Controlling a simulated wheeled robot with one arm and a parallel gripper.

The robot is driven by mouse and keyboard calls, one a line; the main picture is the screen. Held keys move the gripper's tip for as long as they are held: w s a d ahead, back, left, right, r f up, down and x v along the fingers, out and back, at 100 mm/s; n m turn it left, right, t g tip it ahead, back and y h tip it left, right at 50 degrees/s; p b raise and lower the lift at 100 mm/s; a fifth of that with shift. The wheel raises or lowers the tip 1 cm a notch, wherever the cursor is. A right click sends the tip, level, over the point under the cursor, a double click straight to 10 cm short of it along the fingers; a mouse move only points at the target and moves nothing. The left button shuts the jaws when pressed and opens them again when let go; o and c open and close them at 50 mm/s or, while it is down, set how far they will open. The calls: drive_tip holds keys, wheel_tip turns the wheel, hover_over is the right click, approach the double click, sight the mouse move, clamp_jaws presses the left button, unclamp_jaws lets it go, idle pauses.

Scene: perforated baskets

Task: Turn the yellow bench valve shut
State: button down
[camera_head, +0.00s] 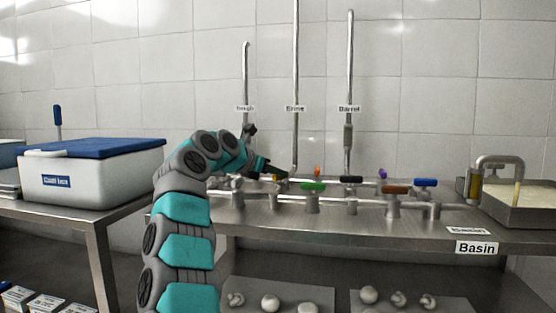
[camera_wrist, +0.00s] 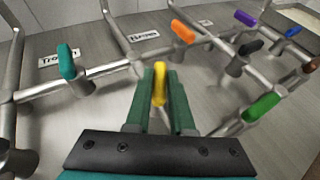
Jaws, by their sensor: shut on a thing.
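The yellow valve handle (camera_wrist: 159,82) stands upright in the wrist view, between the two green fingers of my gripper (camera_wrist: 160,98). My gripper is shut on it, and the handle's top end sticks out past the fingertips. The fingers hide the valve's stem and the pipe right under it, so I cannot tell how the handle lies against its pipe. In the head view my gripper (camera_head: 272,168) reaches down to the pipes on the bench, and only a small bit of yellow shows beside it.
Other valve handles stand close by: teal (camera_wrist: 66,62), orange (camera_wrist: 183,31), green (camera_wrist: 262,106), black (camera_wrist: 250,47), purple (camera_wrist: 245,18) and blue (camera_head: 425,182). A basin (camera_head: 515,212) is at the right end of the bench, and a cool box (camera_head: 75,185) stands on the left table.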

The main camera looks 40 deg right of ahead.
drive_tip(key=shift+w+r+m+g+p, duration=0.1)
drive_tip(key=shift+r+m+g+p, duration=0.25)
drive_tip(key=shift+p, duration=0.3)
drive_tip(key=shift+f+m+g+p, duration=0.3)
drive_tip(key=shift+m+g+p, duration=0.05)
drive_tip(key=shift+p, duration=0.1)
drive_tip(key=c, duration=0.8)
unclamp_jaws()
drive_tip(key=shift+w+b+v, duration=0.2)
drive_tip(key=shift+b+v, duration=0.2)
drive_tip(key=shift+v, duration=3.55)
drive_tip(key=shift+o, duration=0.4)
drive_tip(key=shift+s, duration=0.15)
